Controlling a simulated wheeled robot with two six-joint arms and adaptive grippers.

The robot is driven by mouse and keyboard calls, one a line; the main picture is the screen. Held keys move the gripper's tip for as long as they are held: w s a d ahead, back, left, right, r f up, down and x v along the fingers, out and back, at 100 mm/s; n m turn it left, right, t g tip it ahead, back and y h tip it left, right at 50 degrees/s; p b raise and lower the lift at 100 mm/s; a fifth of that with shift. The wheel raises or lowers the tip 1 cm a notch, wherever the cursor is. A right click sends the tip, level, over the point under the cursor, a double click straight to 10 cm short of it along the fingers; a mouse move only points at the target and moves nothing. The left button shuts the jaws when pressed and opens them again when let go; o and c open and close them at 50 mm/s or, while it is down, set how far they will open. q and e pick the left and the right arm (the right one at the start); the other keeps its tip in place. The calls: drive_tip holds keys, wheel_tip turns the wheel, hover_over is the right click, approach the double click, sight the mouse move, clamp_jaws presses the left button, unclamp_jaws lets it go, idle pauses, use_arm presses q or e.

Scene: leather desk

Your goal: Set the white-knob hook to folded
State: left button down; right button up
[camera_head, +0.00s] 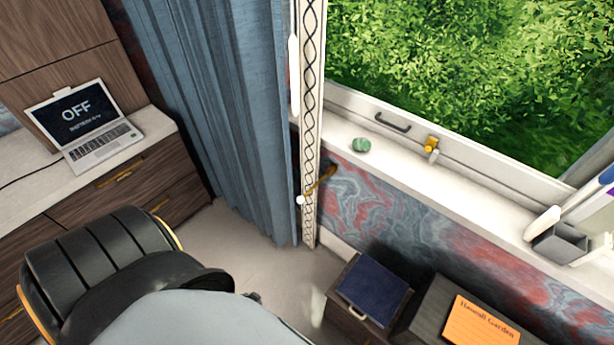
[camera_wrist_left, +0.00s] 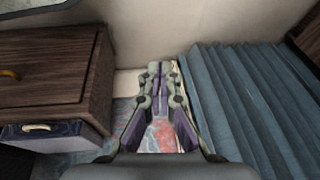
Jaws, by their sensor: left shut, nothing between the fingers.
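The white-knob hook is a brass arm (camera_head: 319,185) on the marbled wall below the window sill, right of the blue curtain. It sticks out from the wall toward the lower left and ends in a round white knob (camera_head: 300,199), which shows in front of the patterned curtain strip. My left gripper is mostly hidden in the head view; only a small dark part (camera_head: 254,297) shows past my pale arm, below and left of the hook and apart from it. In the left wrist view the left gripper (camera_wrist_left: 159,68) is shut and empty. I cannot make out the hook there.
The blue curtain (camera_head: 175,100) hangs left of the hook. A black chair (camera_head: 95,255) stands at lower left. A cabinet with a dark blue box (camera_head: 372,288) and an orange sign (camera_head: 481,327) stand below the wall. Open floor (camera_head: 245,255) lies between chair and curtain.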

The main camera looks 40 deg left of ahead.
use_arm(q)
drive_tip(key=w+a+r+t+b, duration=0.1)
drive_tip(key=w+a+r+t, duration=0.2)
drive_tip(key=w+r, duration=0.35)
drive_tip(key=w+a+r+t+b, duration=0.1)
drive_tip(key=w+a+r+t, duration=0.15)
drive_tip(key=w, duration=0.75)
drive_tip(key=w+r+m+t+h+b, duration=0.1)
drive_tip(key=w+r+t, duration=0.2)
drive_tip(key=w+r, duration=0.3)
drive_tip(key=w+d+r+m+t+h, duration=0.1)
drive_tip(key=w+r+t, duration=0.2)
drive_tip(key=r, duration=1.1)
drive_tip(key=w, duration=0.3)
drive_tip(key=shift+w+d+r+b, duration=0.15)
drive_tip(key=shift+w+r+b, duration=0.05)
drive_tip(key=shift+w+b, duration=0.2)
use_arm(e)
drive_tip(key=f, duration=0.3)
drive_tip(key=a+f, duration=0.1)
drive_tip(key=shift+w+f, duration=0.3)
